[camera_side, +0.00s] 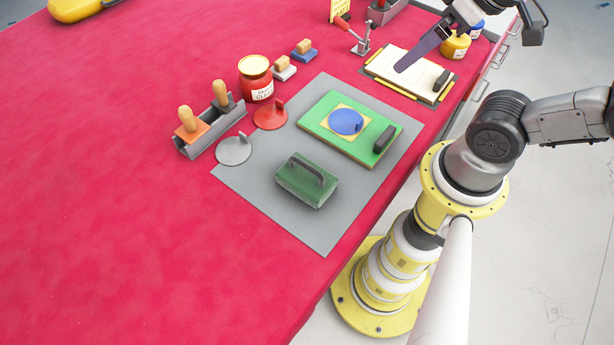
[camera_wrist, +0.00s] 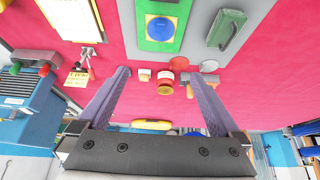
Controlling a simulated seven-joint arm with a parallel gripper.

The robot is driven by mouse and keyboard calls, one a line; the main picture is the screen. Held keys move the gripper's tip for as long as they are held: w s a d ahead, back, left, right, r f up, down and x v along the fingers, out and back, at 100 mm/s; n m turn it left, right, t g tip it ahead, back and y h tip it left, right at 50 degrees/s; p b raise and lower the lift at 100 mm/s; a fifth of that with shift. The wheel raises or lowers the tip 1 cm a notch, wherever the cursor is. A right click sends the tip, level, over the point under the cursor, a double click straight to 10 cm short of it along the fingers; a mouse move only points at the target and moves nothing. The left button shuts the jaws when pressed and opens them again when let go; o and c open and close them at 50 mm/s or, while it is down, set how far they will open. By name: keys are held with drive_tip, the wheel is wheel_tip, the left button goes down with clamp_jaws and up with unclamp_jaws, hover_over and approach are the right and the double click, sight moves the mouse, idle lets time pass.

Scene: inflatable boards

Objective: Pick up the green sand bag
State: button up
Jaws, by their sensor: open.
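The green sand bag (camera_side: 306,184) is a dark green block with an arched handle. It lies on the grey mat (camera_side: 320,232), near the front of the mat, clear of other objects. In the wrist view the sand bag (camera_wrist: 228,28) is at the upper right. My gripper (camera_side: 400,68) is at the top right of the side view, over the white framed board and well away from the bag. In the wrist view its two purple fingers (camera_wrist: 158,74) are spread wide with nothing between them.
A green board (camera_side: 318,124) with a blue disc (camera_side: 346,121) and a black block (camera_side: 384,138) lies beside the bag. A red jar (camera_side: 256,80), a grey disc (camera_side: 233,150) and a tool rack (camera_side: 212,133) stand left. The red table's front left is bare.

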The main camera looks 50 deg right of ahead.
idle(0.3)
drive_tip(key=g+y, duration=0.2)
drive_tip(key=g, duration=0.4)
hover_over(309, 161)
drive_tip(key=f, duration=1.5)
drive_tip(key=shift+s+f, duration=0.35)
drive_tip(key=shift+s, duration=0.05)
drive_tip(key=shift+s+a+f, duration=0.1)
drive_tip(key=shift+a+f, duration=0.1)
drive_tip(key=shift+f, duration=0.65)
drive_tip(key=shift+w+a+f, duration=0.1)
drive_tip(key=shift+a+f, duration=0.15)
drive_tip(key=shift+f, duration=0.6)
drive_tip(key=shift+s+a+f, duration=0.1)
drive_tip(key=shift+a+f, duration=0.1)
drive_tip(key=shift+f, duration=0.65)
drive_tip(key=shift+c, duration=0.3)
